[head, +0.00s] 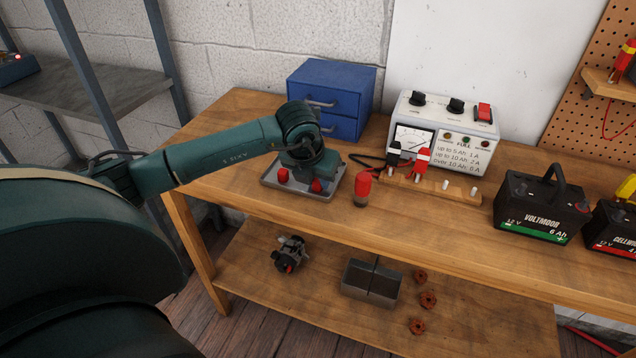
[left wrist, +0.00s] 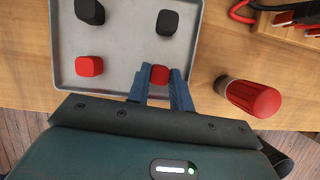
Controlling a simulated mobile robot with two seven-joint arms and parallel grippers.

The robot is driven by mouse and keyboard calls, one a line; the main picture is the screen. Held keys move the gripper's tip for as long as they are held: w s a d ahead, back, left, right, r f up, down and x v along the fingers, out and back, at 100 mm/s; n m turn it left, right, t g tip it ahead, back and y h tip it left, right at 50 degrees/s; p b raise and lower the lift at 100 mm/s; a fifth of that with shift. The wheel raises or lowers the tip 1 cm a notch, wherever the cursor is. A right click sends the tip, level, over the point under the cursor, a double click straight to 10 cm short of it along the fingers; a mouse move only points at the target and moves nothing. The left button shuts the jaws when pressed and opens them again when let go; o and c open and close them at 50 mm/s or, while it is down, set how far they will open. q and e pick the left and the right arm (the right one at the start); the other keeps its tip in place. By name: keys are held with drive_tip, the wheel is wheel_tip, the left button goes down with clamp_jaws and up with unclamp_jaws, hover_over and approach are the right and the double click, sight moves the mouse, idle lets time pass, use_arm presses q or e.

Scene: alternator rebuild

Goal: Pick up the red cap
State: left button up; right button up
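Two red caps sit on the grey tray (left wrist: 121,66) with two black caps. One red cap (left wrist: 159,75) is between the blue fingertips of my left gripper (left wrist: 160,82), near the tray's front edge. The fingers press close on both its sides and cover its edges; it shows no lift off the tray. It also shows in the head view (head: 316,186). The other red cap (left wrist: 89,66) stands apart to the left, also in the head view (head: 283,175). The black caps (left wrist: 90,11) (left wrist: 167,22) are farther back. My right gripper is not in view.
A red-handled screwdriver-like tool (head: 362,189) stands just right of the tray. A battery (head: 540,208) stands at right. The front middle tabletop is clear.

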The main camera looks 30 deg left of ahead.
sight(317, 182)
use_arm(q)
drive_tip(key=shift+c, duration=0.7)
drive_tip(key=shift+r, duration=0.15)
wheel_tip(317, 182, up, 10)
drive_tip(key=b, duration=0.1)
idle(0.4)
